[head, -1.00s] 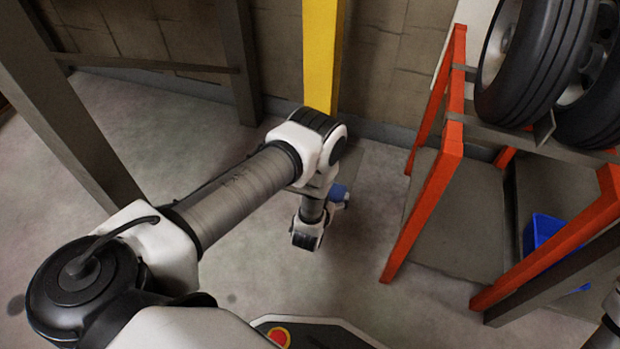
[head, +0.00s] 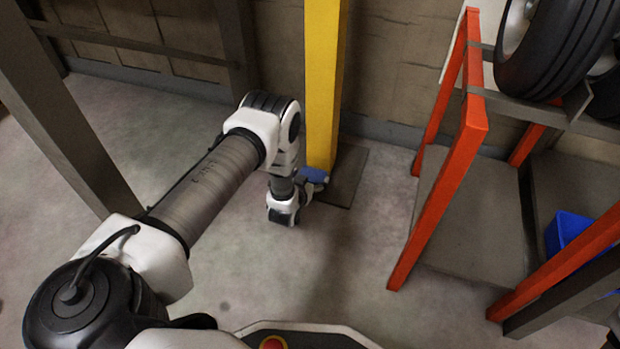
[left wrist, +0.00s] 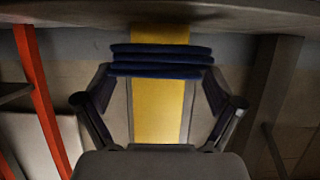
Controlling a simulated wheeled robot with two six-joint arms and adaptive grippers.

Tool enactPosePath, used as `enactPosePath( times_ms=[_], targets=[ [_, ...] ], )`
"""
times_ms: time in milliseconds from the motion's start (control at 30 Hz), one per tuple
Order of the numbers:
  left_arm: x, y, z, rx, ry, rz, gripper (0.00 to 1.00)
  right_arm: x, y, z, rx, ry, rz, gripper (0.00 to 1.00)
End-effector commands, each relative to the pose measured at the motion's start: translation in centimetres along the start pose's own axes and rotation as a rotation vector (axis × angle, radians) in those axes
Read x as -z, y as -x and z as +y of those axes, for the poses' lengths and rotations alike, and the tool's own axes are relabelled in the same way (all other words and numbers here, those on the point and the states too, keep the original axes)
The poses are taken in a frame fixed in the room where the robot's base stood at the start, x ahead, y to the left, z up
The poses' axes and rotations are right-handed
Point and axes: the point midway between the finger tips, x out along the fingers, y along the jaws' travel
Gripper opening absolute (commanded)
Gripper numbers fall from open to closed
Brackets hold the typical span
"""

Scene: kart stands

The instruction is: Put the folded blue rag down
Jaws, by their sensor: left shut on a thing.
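The folded blue rag (left wrist: 162,60) shows in the left wrist view as a stack of dark blue layers between the fingertips. My left gripper (left wrist: 160,72) is shut on it, with one finger at each end. In the head view, a small blue part of the rag (head: 315,175) shows beside the wrist, in front of the yellow post's foot. The left gripper's fingers are mostly hidden there by my arm. I cannot tell how high above the floor the rag is. My right gripper is not in view.
A yellow post (head: 322,80) stands on a dark floor plate (head: 346,178) by the wall. An orange rack (head: 440,190) with tyres (head: 548,50) and a blue bin (head: 567,232) is at right. A dark upright stands at left. The floor (head: 350,265) between is clear.

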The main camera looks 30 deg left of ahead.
Motion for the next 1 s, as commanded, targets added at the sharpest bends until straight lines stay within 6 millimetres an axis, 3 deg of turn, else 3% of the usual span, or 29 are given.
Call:
enactPosePath(
  times_ms=[400,433,767,900,1000],
  targets=[
    [-0.9,-0.4,0.0,0.000,0.000,0.000,0.63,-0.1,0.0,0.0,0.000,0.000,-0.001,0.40],
    [-0.9,-0.4,0.0,0.000,0.000,0.000,1.00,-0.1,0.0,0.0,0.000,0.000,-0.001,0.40],
    [-0.8,-0.3,0.0,0.000,0.000,0.000,1.00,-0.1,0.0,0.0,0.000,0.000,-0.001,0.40],
    [0.4,0.1,0.0,0.001,0.002,0.001,1.00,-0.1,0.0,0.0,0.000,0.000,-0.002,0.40],
    [0.9,2.7,0.0,0.000,0.000,-0.006,1.00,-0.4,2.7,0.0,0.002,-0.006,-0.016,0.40]
  ],
)
